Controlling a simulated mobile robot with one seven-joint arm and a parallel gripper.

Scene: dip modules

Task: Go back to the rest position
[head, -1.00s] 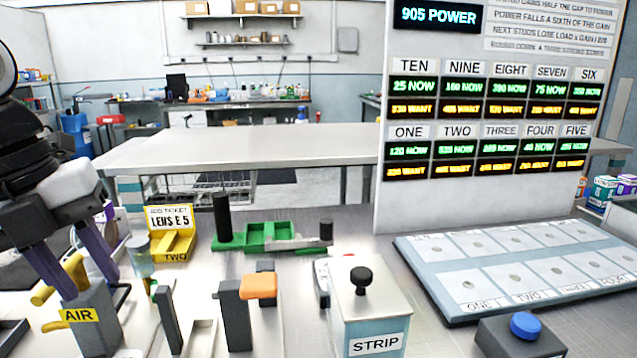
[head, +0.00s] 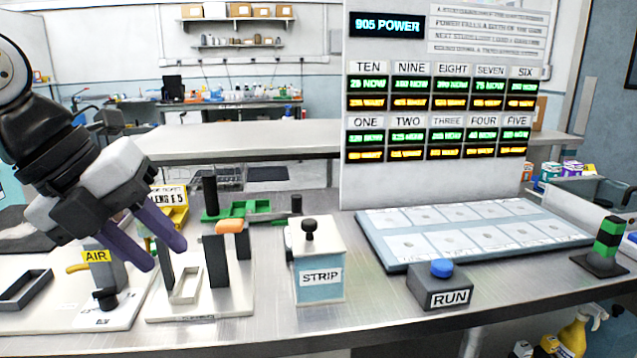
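My gripper (head: 168,255) is at the left of the head view, above the front left of the bench. Its two purple fingers point down and to the right, spread apart, with nothing seen between them. Its tips hang in front of the AIR block (head: 103,268) and beside the dark upright posts of a white fixture (head: 200,303). It appears apart from these things, though the depth is hard to judge.
The STRIP box (head: 318,272) with a black knob stands mid-bench. Right of it are a RUN button box (head: 440,288), a numbered pad tray (head: 560,236) and a green-black post (head: 607,240). A display board (head: 350,190) rises behind. A yellow ticket holder (head: 172,215) and green fixture (head: 240,212) stand behind the gripper.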

